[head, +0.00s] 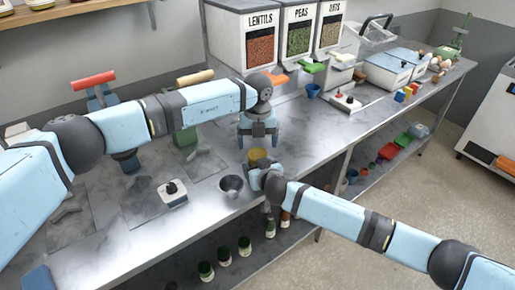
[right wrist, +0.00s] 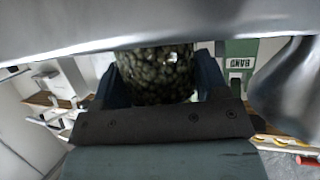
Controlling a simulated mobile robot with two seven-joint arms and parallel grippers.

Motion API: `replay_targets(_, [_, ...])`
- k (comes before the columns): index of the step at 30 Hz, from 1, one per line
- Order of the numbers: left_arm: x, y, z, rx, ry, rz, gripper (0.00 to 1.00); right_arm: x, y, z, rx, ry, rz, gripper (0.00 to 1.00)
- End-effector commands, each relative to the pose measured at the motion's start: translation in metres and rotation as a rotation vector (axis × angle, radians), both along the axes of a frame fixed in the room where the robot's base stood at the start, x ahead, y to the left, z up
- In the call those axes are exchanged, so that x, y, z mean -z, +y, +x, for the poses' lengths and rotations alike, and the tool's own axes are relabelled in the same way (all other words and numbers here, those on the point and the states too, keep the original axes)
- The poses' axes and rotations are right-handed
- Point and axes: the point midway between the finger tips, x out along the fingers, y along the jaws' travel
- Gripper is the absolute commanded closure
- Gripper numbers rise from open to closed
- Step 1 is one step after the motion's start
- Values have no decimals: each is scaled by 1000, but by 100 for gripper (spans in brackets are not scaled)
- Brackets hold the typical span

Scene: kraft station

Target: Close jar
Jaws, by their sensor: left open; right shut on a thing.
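My right gripper (head: 262,178) is at the front edge of the counter, shut on a jar. In the right wrist view the jar (right wrist: 155,72) is clear, with dark greenish round pieces inside, and it stands between the two fingers. The jar's top is out of that view. A round yellow thing (head: 258,155) shows just behind the right gripper in the head view; I cannot tell whether it is a lid. My left gripper (head: 258,141) is open, pointing down, above and just behind the yellow thing. I cannot tell whether it touches it.
A dark metal bowl (head: 231,184) stands left of the right gripper. A white block with a black knob (head: 172,194) is farther left. Several green-lidded jars (head: 225,252) stand on the lower shelf. Lentils, peas and oats bins (head: 245,22) stand at the back.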

Motion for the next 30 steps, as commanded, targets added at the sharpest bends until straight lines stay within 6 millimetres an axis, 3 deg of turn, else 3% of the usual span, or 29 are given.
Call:
replay_targets(8, [-5, 0, 0, 0, 0, 1, 13, 1, 0, 0, 0, 1, 0, 99])
replay_targets(9, [-5, 0, 0, -1, 0, 1, 18, 1, 0, 0, 0, 1, 0, 99])
replay_targets(11, [-6, 0, 0, -14, 0, 0, 18, 1, 0, 0, 0, 1, 0, 99])
replay_targets(24, [-37, 1, 0, -514, 2, 6, 18, 1, 0, 0, 0, 1, 0, 99])
replay_targets(30, [-39, 1, 0, -567, 2, 8, 18, 1, 0, 0, 0, 1, 0, 99])
